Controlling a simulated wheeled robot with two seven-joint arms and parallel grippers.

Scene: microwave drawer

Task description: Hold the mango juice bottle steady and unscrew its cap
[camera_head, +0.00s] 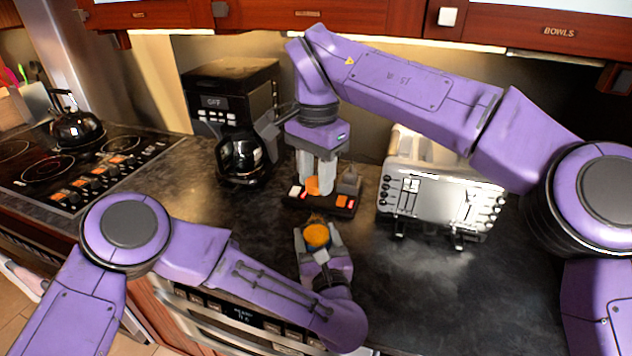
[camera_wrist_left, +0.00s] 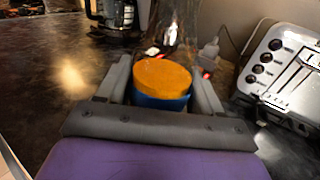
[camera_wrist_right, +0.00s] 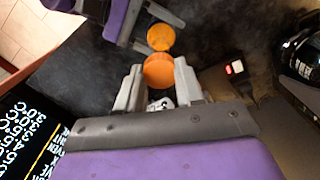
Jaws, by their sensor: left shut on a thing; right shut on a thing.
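A black coffee maker (camera_head: 232,95) with a glass pot stands at the back left. A silver toaster (camera_head: 440,190) stands to the right. A dark strip with lit red switches (camera_head: 345,205) lies behind the bottle. A stove (camera_head: 85,165) with a kettle is at the left.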

